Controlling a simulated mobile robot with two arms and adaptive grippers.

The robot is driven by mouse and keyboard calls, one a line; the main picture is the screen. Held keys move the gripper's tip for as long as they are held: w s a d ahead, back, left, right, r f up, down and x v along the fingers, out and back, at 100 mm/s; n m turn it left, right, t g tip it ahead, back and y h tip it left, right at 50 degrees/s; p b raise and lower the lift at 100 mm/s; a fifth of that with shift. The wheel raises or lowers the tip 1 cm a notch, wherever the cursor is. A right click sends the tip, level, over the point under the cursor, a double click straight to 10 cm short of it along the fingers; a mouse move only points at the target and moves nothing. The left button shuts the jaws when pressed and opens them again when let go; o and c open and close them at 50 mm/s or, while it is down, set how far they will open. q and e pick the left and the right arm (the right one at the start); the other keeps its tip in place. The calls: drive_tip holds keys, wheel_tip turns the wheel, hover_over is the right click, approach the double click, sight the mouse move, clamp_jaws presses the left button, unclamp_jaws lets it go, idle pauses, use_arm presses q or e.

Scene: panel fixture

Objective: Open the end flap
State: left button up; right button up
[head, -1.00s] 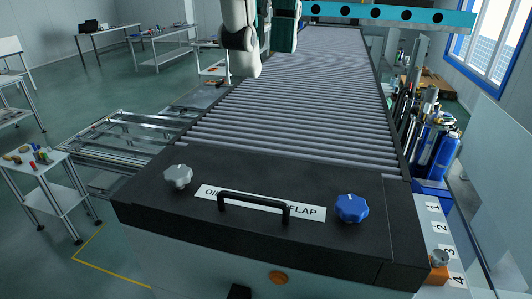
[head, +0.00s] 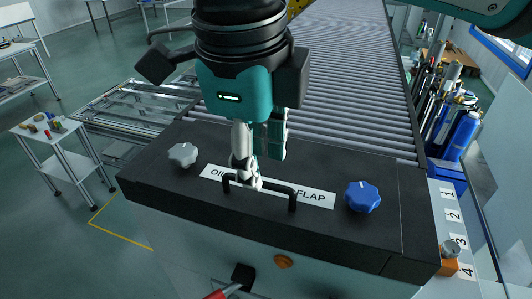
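The end flap (head: 340,228) is a dark, flat panel at the near end of the roller conveyor. It lies closed, with a white label ending in "FLAP" (head: 312,198). A black bar handle (head: 273,187) stands on it. A grey knob (head: 183,155) is to the left and a blue knob (head: 363,197) to the right. My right gripper (head: 249,184) points down from above, its fingertips at the left part of the handle. It covers part of the label. I cannot tell whether its fingers are closed around the bar. My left gripper is not in view.
The roller conveyor (head: 350,90) runs away behind the flap. An orange button (head: 283,262) and a black and red part (head: 243,275) are on the front below. A numbered strip (head: 452,215) and blue cylinders (head: 462,138) are at the right. A small table (head: 55,140) stands left.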

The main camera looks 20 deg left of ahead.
drive_tip(key=shift+w+f+p, duration=0.2)
drive_tip(key=shift+f+p, duration=0.1)
drive_tip(key=shift+f, duration=1.15)
drive_tip(key=shift+s, duration=0.1)
drive_tip(key=c, duration=0.5)
clamp_jaws()
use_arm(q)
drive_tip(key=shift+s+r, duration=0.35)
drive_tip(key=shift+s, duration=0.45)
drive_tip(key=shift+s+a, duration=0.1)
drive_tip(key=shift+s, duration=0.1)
